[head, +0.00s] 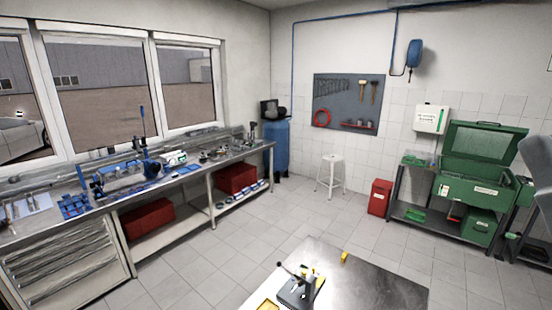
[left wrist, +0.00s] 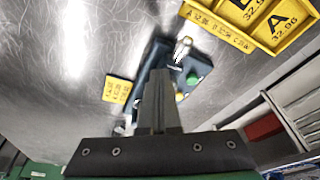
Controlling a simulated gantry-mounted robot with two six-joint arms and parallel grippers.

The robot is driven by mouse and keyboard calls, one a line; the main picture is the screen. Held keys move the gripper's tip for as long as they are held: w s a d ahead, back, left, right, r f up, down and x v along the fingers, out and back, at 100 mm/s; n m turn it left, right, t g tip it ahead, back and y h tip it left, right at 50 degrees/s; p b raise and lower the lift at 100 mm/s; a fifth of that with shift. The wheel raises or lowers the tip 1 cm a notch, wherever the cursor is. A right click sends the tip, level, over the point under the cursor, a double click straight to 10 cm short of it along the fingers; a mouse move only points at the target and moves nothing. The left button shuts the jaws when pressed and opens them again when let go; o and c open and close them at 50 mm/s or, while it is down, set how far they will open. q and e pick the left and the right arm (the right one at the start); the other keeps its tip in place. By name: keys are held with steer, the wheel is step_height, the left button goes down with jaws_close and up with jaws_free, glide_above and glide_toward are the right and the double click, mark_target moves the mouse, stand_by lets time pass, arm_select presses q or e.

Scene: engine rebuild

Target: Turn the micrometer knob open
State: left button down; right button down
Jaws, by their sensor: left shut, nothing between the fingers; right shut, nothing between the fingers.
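The micrometer stands on a dark stand (head: 298,291) on the metal table at the bottom of the head view. In the left wrist view, its silver knob end (left wrist: 183,48) sticks out beyond the dark body (left wrist: 152,58). A green round part (left wrist: 192,78) shows beside it. My left gripper (left wrist: 160,75) is shut and empty. Its fingers point toward the stand and cover part of it; I cannot tell whether they touch.
A yellow tray marked A 32.96 (left wrist: 225,33) and a small yellow card (left wrist: 117,90) lie beside the stand. A yellow piece (head: 345,256) lies at the table's far edge. The metal table top (head: 385,292) is bare to the right. A cluttered workbench (head: 190,170) lines the windows.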

arm_select(q)
steer(key=shift+a, duration=0.15)
steer(key=shift+w+a, duration=0.1)
steer(key=shift+a, duration=0.3)
steer(key=shift+s+r, duration=0.1)
steer(key=shift+s, duration=0.35)
